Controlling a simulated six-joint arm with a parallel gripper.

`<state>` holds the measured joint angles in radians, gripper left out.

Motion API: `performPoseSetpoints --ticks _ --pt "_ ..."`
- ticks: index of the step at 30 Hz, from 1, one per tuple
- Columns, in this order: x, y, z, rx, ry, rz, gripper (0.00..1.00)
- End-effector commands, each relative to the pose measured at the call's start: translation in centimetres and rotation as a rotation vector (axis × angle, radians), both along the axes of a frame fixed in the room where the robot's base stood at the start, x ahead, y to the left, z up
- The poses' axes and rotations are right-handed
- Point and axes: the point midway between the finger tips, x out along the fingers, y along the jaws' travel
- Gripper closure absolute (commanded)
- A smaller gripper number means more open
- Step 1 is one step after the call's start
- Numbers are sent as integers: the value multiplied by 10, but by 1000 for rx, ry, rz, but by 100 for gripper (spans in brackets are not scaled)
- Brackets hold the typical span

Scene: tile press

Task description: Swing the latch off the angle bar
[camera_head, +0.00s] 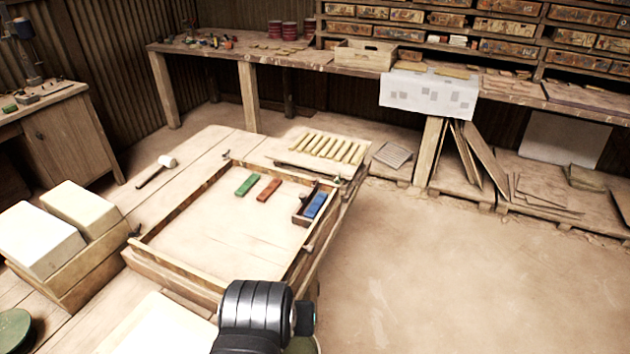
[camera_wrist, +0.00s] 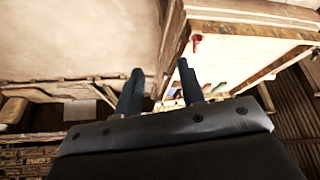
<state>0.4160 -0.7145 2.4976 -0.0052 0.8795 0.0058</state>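A shallow wooden frame (camera_head: 190,270) sits on the workbench, with small dark fittings on its rim. One fitting (camera_head: 309,248) is on the right side, and another (camera_head: 135,231) is at the left corner. I cannot tell which is the latch, and I cannot make out the angle bar for certain. In the wrist view a small red part (camera_wrist: 196,40) shows at the edge of the woodwork. My gripper (camera_wrist: 160,78) is open and empty, its two dark fingers apart, clear of the wood. In the head view only my dark arm shows, at the frame's near right corner; the fingers are hidden.
Inside the frame lie a green block (camera_head: 246,185), a red block (camera_head: 269,190) and a blue block (camera_head: 316,205) in a small holder. Pale slats (camera_head: 330,148) lie behind it. A mallet (camera_head: 157,170) and white blocks (camera_head: 40,238) are left. The floor at right is clear.

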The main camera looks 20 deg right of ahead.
Motion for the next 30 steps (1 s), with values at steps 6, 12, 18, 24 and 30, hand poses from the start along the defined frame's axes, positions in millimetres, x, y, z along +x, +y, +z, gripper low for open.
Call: performPoseSetpoints --ticks 6,12,18,24,30 --pt "0 0 0 0 0 0 63" --pt "5 -15 5 -52 28 16 63" --pt "28 -60 22 -213 155 132 63" --pt "64 -98 38 -346 324 315 63" --pt "112 -129 47 -454 498 515 63"
